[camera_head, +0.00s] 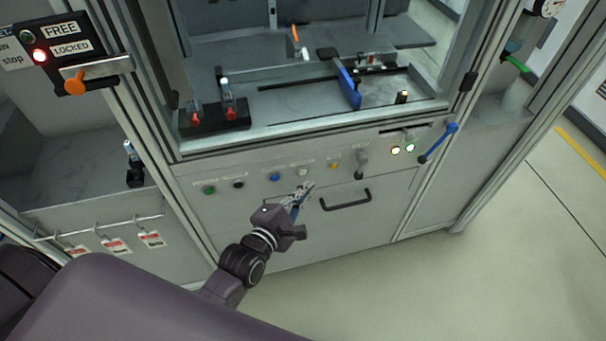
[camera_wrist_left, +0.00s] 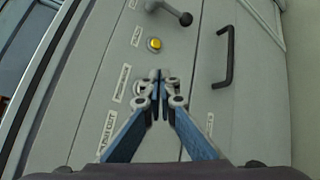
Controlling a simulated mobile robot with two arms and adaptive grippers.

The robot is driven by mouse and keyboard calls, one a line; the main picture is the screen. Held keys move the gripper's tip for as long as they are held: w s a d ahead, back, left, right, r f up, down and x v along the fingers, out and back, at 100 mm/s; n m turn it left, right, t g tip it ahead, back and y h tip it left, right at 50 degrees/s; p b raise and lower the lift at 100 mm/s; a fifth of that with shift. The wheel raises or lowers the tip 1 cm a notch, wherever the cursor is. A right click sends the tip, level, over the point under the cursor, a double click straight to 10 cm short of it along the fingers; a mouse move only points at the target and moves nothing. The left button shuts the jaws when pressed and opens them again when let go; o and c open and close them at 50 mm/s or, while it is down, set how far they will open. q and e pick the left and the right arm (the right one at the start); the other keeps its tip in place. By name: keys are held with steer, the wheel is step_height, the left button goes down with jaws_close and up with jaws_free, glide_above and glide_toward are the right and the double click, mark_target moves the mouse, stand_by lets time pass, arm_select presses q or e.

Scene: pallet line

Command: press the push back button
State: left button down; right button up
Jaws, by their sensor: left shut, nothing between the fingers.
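A row of buttons runs along the grey front panel (camera_head: 290,205): green (camera_head: 208,190), black (camera_head: 238,184), blue (camera_head: 274,178), white (camera_head: 303,172) and yellow (camera_head: 333,166). My left gripper (camera_head: 308,187) is shut and empty, just below the white button in the head view. In the left wrist view its fingertips (camera_wrist_left: 159,76) overlap the white button (camera_wrist_left: 139,88), partly hiding it; I cannot tell whether they touch. The yellow button (camera_wrist_left: 154,44) shows clear beyond them. My right gripper is not in view.
A black drawer handle (camera_head: 346,201) lies right of the gripper. A grey knob lever (camera_head: 360,162) and blue lever (camera_head: 438,143) stick out farther right. Red-tagged hooks (camera_head: 115,245) hang at left. The floor (camera_head: 420,290) in front is clear.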

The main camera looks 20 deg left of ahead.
mark_target(303, 172)
arm_select(q)
steer(key=shift+w+a, duration=0.45)
steer(key=shift+w, duration=0.2)
stand_by(0.8)
steer(key=shift+w+a, duration=0.25)
steer(key=shift+w, duration=0.1)
